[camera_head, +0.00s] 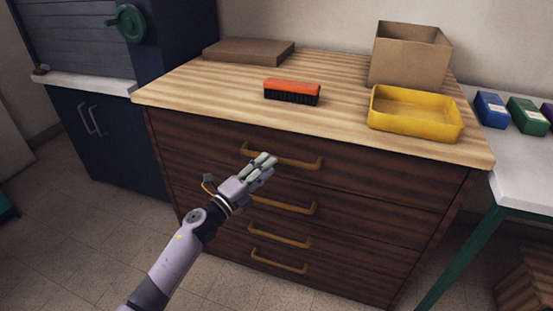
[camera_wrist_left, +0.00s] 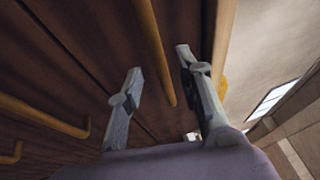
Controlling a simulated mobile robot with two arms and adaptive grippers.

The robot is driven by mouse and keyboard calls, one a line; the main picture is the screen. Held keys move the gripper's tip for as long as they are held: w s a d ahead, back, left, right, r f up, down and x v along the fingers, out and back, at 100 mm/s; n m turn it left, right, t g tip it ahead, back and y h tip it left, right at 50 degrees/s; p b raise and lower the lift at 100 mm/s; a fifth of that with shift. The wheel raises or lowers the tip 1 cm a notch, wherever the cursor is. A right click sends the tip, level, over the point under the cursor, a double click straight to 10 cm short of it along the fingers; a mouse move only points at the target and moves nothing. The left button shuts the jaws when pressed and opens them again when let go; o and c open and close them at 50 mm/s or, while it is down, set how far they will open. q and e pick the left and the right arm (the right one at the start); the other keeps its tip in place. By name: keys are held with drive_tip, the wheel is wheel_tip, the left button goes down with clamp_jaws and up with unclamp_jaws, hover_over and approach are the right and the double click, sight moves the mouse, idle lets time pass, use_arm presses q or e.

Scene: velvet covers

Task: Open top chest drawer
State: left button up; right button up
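The wooden chest has several dark brown drawers, stacked one above another. The top drawer (camera_head: 365,178) looks closed, its front flush with the chest. Its brass bar handle (camera_head: 298,161) runs across the front, and my gripper hides part of its left half. My left gripper (camera_head: 268,159) is in front of that handle, with its fingers pointing at the drawer. In the left wrist view the fingers (camera_wrist_left: 158,70) are apart, and the top handle (camera_wrist_left: 155,50) appears in the gap between them. I cannot tell whether they touch it. My right gripper is out of view.
On the chest top are an orange brush (camera_head: 292,91), a yellow tray (camera_head: 415,114), an open cardboard box (camera_head: 408,58) and a flat brown box (camera_head: 248,51). A blue cabinet (camera_head: 115,140) stands left and a white table (camera_head: 520,180) right. Lower handles (camera_head: 285,206) jut out below.

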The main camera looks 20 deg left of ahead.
use_arm(q)
drive_tip(key=x, duration=0.4)
drive_tip(key=shift+w+d, duration=0.2)
drive_tip(key=shift+w, duration=0.15)
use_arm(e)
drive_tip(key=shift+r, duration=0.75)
use_arm(q)
drive_tip(key=shift+c, duration=0.8)
clamp_jaws()
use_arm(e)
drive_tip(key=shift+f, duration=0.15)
